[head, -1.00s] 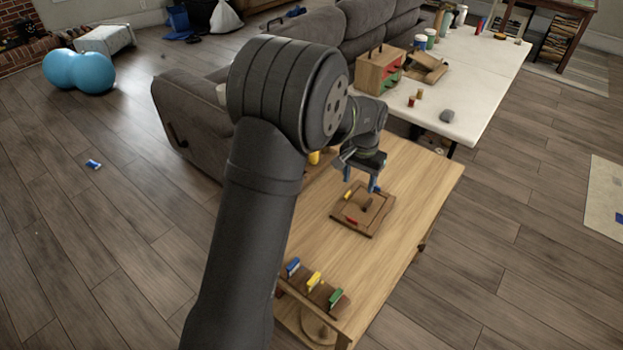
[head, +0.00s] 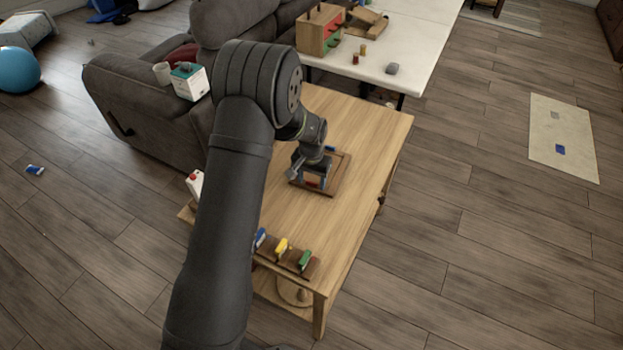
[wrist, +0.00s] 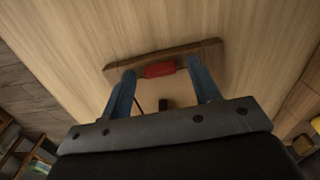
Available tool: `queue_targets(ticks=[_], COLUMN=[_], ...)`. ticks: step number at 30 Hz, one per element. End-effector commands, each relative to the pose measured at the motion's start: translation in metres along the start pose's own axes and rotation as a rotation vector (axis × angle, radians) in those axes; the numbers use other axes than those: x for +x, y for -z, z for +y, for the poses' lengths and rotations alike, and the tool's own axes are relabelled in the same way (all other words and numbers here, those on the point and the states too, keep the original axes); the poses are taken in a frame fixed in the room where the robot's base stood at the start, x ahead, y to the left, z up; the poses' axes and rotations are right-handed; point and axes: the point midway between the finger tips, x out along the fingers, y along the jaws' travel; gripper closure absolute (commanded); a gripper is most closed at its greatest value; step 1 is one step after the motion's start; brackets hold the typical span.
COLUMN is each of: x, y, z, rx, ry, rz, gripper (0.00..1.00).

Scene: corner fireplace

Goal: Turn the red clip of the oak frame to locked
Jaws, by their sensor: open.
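The oak frame (head: 341,178) lies flat on the wooden table, and its edge (wrist: 196,49) shows in the wrist view. The red clip (wrist: 159,69) sits near that edge, and a bit of red also shows in the head view (head: 313,183). My gripper (wrist: 163,84) is open, with one blue finger on each side of the clip. A gap shows between each finger and the clip. I cannot tell how high the fingertips are above the frame. My gripper (head: 311,180) hides much of the frame in the head view. A blue clip (head: 330,149) shows at the far edge.
A rack with blue, yellow and green pieces (head: 281,249) stands at the table's near end. A red-capped white carton (head: 195,184) is at the left edge. The wooden table (head: 345,235) is bare around the frame. A sofa (head: 150,100) stands to the left.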

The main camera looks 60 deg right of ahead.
Motion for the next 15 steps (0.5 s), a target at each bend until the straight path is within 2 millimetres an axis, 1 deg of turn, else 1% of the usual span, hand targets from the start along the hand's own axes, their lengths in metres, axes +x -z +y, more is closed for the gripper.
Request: queue_targets(ticks=[7, 13, 14, 15], x=[0.0006, 0.0005, 0.0005, 0.0004], y=[0.0001, 0.0001, 0.0001, 0.0001], z=[0.0000, 0.0000, 0.0000, 0.0000], rx=[0.000, 0.000, 0.000, 0.000], ry=[0.000, 0.000, 0.000, 0.000], rz=[0.000, 0.000, 0.000, 0.000], gripper=[0.44, 0.83, 0.88, 0.88])
